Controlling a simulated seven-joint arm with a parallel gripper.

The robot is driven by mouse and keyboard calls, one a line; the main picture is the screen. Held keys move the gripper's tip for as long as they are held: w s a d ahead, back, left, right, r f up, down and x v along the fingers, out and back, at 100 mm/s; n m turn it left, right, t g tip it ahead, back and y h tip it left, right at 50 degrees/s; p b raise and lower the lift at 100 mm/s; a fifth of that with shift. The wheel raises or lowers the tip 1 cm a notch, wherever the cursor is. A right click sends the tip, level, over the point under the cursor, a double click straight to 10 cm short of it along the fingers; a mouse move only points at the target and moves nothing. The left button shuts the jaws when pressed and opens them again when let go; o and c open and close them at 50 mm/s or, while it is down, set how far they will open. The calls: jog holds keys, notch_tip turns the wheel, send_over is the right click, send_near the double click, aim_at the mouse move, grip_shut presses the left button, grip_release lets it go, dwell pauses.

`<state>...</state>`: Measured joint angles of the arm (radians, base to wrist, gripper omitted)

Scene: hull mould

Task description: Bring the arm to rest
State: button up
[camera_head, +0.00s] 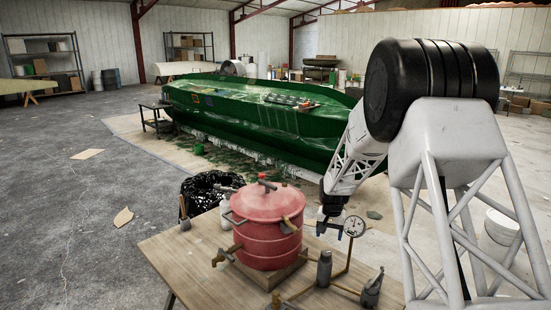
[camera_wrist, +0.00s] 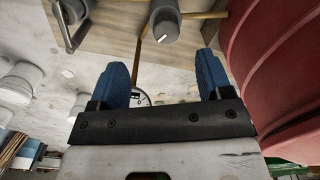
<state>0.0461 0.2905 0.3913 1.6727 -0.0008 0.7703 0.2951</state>
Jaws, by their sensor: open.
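My gripper (camera_head: 340,227) hangs at the end of my white lattice arm, just right of and behind the red pot on the table. In the wrist view my gripper (camera_wrist: 165,75) shows two blue fingers spread apart with nothing between them. A grey knob with brass pipes lies beyond the fingers in that view. In the head view the lower part of my gripper is small and sits close to the round gauge.
A red pot (camera_head: 268,225) stands on the wooden table (camera_head: 170,252); its wall fills the wrist view's right side (camera_wrist: 275,70). A green hull (camera_head: 260,115) lies behind. Open floor is at left.

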jog(key=s+a+r+n+t, duration=0.1)
jog(key=s+a+r+n, duration=0.1)
jog(key=s+r, duration=2.1)
jog(key=s+a+r+n+t, duration=0.1)
jog(key=s, duration=2.9)
jog(key=shift+a+r+n, duration=0.15)
jog(key=shift+a+n, duration=0.05)
jog(key=shift+n, duration=0.1)
dwell(2.4)
